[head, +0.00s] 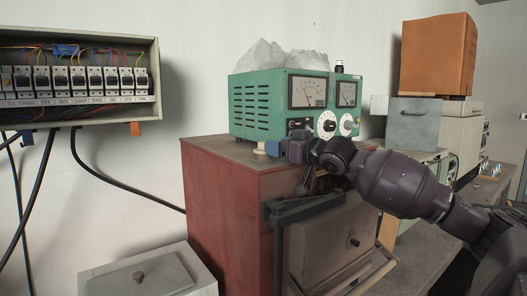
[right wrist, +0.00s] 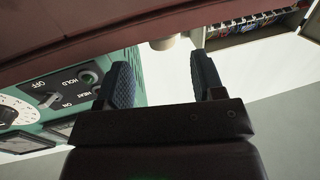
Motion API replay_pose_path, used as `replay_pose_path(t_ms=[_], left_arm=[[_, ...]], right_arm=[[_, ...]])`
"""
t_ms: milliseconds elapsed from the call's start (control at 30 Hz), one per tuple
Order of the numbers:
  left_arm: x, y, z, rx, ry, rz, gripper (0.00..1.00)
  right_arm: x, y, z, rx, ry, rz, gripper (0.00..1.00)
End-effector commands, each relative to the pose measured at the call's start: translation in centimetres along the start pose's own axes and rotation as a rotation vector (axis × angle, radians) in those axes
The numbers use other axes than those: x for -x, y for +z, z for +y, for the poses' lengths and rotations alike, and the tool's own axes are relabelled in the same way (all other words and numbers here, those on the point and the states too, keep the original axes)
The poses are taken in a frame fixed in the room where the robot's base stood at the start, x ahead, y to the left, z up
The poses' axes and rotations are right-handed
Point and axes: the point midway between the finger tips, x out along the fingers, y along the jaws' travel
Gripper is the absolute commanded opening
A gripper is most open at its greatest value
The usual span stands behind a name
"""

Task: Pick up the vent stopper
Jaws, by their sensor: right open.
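The vent stopper, as far as I can tell, is a small cream plug (head: 259,149) on top of the red furnace (head: 228,215), near its front edge. In the right wrist view the plug (right wrist: 165,43) shows as a short pale cylinder just beyond the fingertips, roughly in line with the gap. My right gripper (head: 272,148) reaches in from the right, low over the furnace top. Its two blue-padded fingers (right wrist: 162,72) are apart with nothing between them. In the head view the gripper sits just right of the plug. My left gripper is not in view.
A green meter box (head: 258,105) with dials stands on the furnace close behind my right gripper. A breaker panel (head: 80,112) hangs on the wall at left. A lidded grey box (head: 150,275) stands front left. An orange block (head: 437,55) tops grey equipment at right.

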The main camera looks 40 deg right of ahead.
Motion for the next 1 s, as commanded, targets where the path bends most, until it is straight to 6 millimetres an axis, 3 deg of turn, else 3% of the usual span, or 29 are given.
replay_pose_path(t_ms=[433,833,1000], left_arm=[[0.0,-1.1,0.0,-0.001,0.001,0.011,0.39],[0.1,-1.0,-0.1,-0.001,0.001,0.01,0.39],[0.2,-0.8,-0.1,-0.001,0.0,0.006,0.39]], right_arm=[[-3.7,-0.2,-0.2,-0.001,0.0,0.002,0.62],[-4.2,-0.1,-0.2,0.0,0.0,0.0,0.62],[-4.2,-0.1,-0.2,0.0,0.0,0.0,0.36]])
